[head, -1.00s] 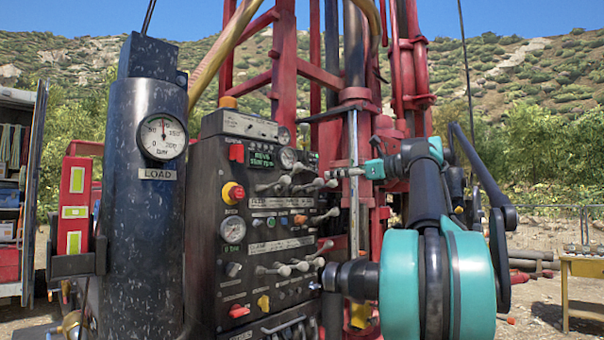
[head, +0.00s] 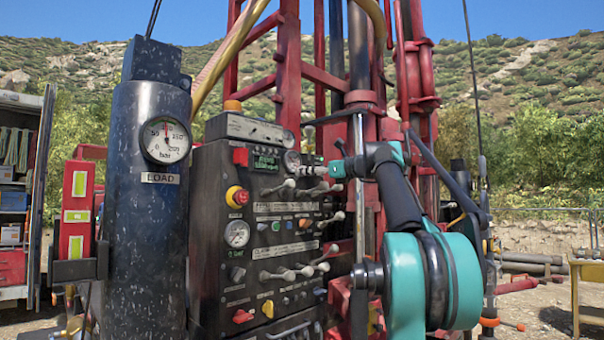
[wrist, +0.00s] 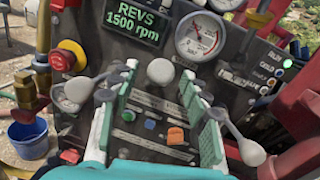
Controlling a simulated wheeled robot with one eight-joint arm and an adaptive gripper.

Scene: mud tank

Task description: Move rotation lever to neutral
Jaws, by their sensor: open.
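The dark control panel (head: 262,230) stands mid-left in the head view, with rows of grey ball-ended levers. My gripper (head: 318,170) is at the right end of the upper lever row (head: 290,186). In the wrist view my gripper (wrist: 158,80) is open, its two green pads spread apart. A round grey lever knob (wrist: 160,72) shows between the fingertips; I cannot tell whether they touch it. More levers stand outside the left finger (wrist: 80,90) and the right finger (wrist: 244,150). I cannot read which lever is the rotation lever.
The panel carries a red emergency button (head: 237,196), a gauge (wrist: 201,37) and a green "REVS 1500 rpm" display (wrist: 137,23). A black cylinder with a load gauge (head: 166,140) stands left. The red mast (head: 290,70) rises behind. A yellow table (head: 588,275) is at far right.

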